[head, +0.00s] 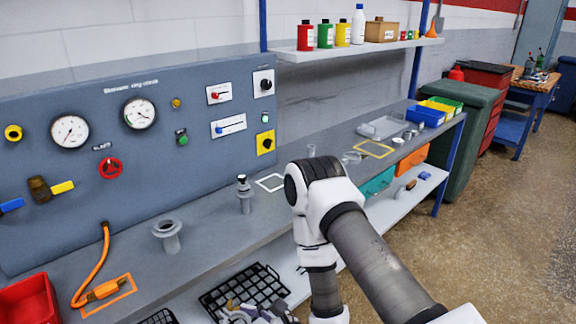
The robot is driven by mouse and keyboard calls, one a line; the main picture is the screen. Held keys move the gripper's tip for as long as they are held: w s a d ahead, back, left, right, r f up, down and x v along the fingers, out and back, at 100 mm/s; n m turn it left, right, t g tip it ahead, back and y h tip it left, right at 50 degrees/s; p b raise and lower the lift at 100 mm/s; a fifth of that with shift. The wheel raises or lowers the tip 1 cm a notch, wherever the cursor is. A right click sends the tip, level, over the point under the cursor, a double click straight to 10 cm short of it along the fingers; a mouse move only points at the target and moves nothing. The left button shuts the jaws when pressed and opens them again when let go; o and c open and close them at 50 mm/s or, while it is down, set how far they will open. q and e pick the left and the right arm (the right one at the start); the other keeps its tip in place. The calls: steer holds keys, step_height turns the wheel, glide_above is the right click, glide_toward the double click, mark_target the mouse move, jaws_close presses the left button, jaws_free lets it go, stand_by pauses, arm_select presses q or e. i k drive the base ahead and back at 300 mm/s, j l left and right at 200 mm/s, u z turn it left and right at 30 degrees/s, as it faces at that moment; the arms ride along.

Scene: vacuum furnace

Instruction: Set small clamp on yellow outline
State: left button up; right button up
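The yellow outline (389,152) is marked on the grey bench top, right of my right arm's elbow, and its inside looks bare. I cannot clearly make out the small clamp. Small clear or metallic pieces (352,157) lie just left of the outline, too small to identify. My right arm rises from the lower right and bends down in front of the bench. A grey jumble of parts (258,313) at the bottom edge, over the black wire rack, is probably my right gripper; its fingers cannot be told apart. My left gripper is out of view.
A flanged metal pipe (168,240) and a metal fitting (244,195) stand on the bench. A white outline (270,183) lies near the fitting. A grey tray (383,127) and coloured bins (440,108) are at the far end. The black rack (240,284) is low down.

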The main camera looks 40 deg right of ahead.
mark_target(374, 149)
steer(key=i+l, duration=0.1)
steer(key=l, duration=0.75)
steer(key=i+l, duration=0.1)
steer(key=l, duration=0.7)
steer(key=i+l, duration=0.1)
steer(key=l, duration=0.75)
steer(key=i+l, duration=0.1)
steer(key=l, duration=0.7)
